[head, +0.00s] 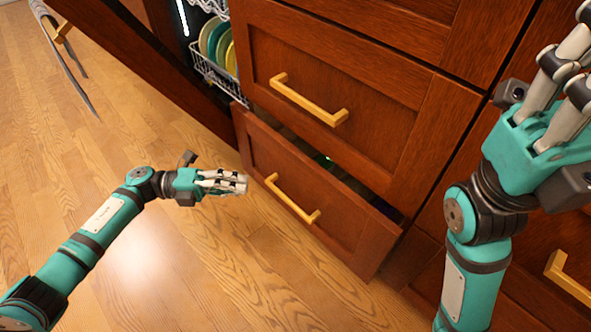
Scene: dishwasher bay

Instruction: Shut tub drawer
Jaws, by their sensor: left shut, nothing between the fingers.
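The bottom wooden drawer (305,215) stands partly open, with a dark gap showing along its top edge. It has a brass bar handle (292,199). My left gripper (245,184) is shut and empty, low in front of the left end of this drawer and to the left of its handle. I cannot tell whether the fingertips touch the drawer front. My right gripper (570,60) is raised at the upper right, in front of the cabinets. Its fingertips are partly cut off by the picture's edge, so its state is unclear.
A closed drawer with a brass handle (308,99) is above the open one. At the upper left, the dishwasher door (140,65) hangs open beside a dish rack (215,75) holding several plates. Another brass handle (570,277) is at the lower right. The wooden floor (60,170) is clear.

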